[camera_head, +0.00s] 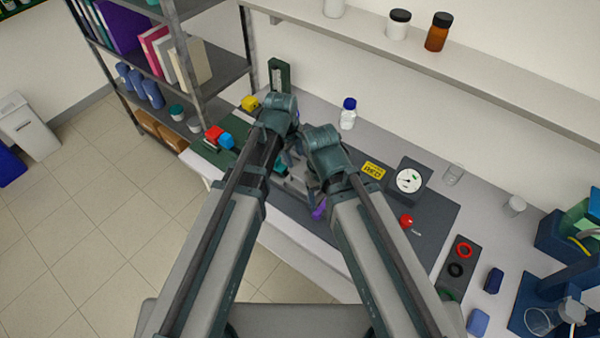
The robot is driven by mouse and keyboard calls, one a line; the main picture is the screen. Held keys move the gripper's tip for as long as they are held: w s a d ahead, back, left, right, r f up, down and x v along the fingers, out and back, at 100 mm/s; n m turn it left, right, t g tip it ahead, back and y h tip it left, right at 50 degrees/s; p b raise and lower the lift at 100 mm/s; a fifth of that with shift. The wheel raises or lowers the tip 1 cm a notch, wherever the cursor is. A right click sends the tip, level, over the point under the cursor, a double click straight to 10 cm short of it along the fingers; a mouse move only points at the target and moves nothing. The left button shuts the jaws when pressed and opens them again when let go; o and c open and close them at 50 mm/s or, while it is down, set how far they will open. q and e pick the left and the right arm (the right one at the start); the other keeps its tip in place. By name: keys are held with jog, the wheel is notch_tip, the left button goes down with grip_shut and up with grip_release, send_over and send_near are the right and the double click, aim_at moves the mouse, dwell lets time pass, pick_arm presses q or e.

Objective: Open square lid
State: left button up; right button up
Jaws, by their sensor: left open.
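The membrane rig (292,183) is a grey metallic piece on the dark mat between my two forearms. Most of it is hidden by my wrists, and I cannot make out the square lid clearly. A small purple part (319,211) shows at its near right side. My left gripper (288,158) is over the far left part of the rig; it is open, with its fingers partly covered by my own arm. My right gripper (312,187) is close beside it at the rig's right, mostly hidden under its wrist. I cannot tell whether either gripper touches the rig.
A blue-capped bottle (348,114) stands behind. Red and blue blocks (220,137) lie at left. A wall shelf (470,75) overhangs the bench's back.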

aim_at(300, 178)
pick_arm(q)
jog(key=f+b, duration=0.4)
jog(key=w+d+f+b, duration=0.1)
jog(key=f+b, duration=0.4)
jog(key=w+f+b, duration=0.1)
jog(key=f+b, duration=0.3)
jog(key=shift+w+d+f, duration=0.1)
jog(key=shift+d+f, duration=0.15)
grip_shut()
dwell(1.2)
